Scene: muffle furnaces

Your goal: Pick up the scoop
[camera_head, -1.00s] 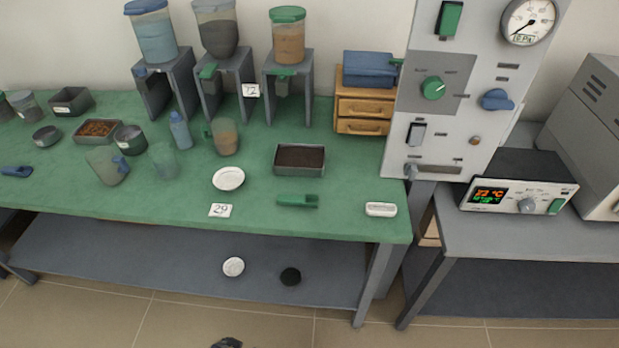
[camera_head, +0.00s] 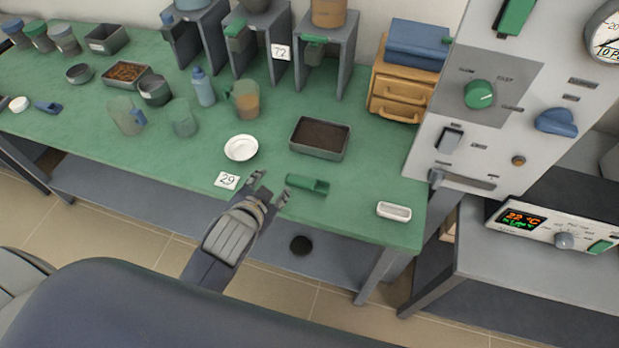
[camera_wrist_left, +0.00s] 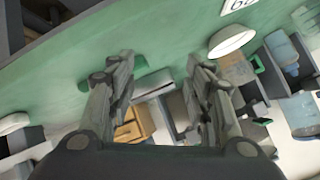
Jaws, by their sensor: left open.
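The green scoop (camera_head: 307,185) lies on the green table near its front edge, below the dark-filled tray. My left gripper (camera_head: 270,187) is just left of the scoop in the head view, over the table's front edge. It is open and empty, and apart from the scoop. In the left wrist view the two fingers (camera_wrist_left: 160,80) stand wide apart. A small green part shows beside one finger there, but I cannot tell for sure that it is the scoop. My right gripper is not in view.
A white dish (camera_head: 241,148) and a card marked 29 (camera_head: 227,181) lie left of the scoop. The tray of dark material (camera_head: 320,138) is behind it, and a small white box (camera_head: 394,211) is to its right. A blue scoop (camera_head: 48,107) lies far left.

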